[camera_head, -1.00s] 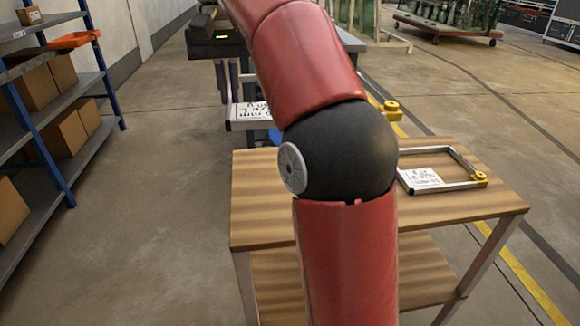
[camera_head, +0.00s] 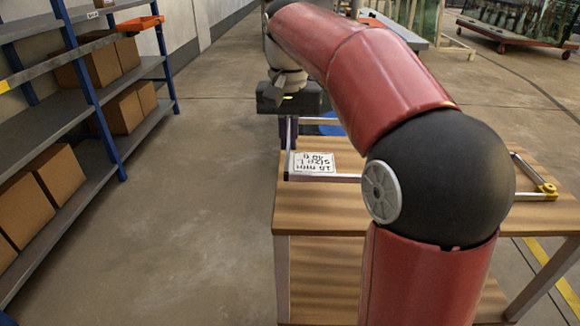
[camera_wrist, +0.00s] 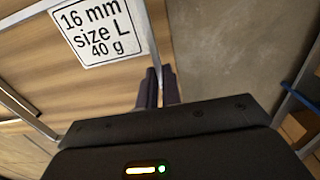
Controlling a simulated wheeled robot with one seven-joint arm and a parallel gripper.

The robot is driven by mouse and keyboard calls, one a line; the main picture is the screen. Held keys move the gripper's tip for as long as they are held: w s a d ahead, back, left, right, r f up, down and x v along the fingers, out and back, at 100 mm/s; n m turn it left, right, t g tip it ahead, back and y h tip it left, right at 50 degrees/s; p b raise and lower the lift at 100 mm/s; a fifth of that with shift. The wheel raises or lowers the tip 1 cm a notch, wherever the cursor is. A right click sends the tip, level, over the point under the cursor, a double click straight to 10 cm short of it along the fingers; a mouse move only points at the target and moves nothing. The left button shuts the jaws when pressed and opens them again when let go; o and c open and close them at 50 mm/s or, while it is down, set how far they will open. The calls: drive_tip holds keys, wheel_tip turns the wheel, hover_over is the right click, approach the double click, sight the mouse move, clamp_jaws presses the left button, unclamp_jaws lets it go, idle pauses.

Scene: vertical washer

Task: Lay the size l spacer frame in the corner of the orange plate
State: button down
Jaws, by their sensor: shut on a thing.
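The size L spacer frame is a thin silver frame with a white label (camera_head: 314,163) reading "16 mm size L 40 g". It shows over the far left of the wooden table in the head view; its gap above the top cannot be told. My gripper (camera_wrist: 157,88) is shut on a side bar of this frame; the label also shows in the wrist view (camera_wrist: 95,27). In the head view the dark gripper body (camera_head: 289,97) is beyond the table's far left. My arm hides the frame's right part. I cannot make out an orange plate on the table.
The wooden table (camera_head: 320,215) has a bare front left. Another silver frame with a yellow corner (camera_head: 546,189) lies at its right, partly behind my arm. A shelf rack with cardboard boxes (camera_head: 45,195) and an orange tray (camera_head: 140,23) stands left. Floor between is clear.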

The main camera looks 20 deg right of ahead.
drive_tip(key=shift+f, duration=3)
drive_tip(key=c, duration=1.6)
unclamp_jaws()
drive_tip(key=shift+b, duration=0.3)
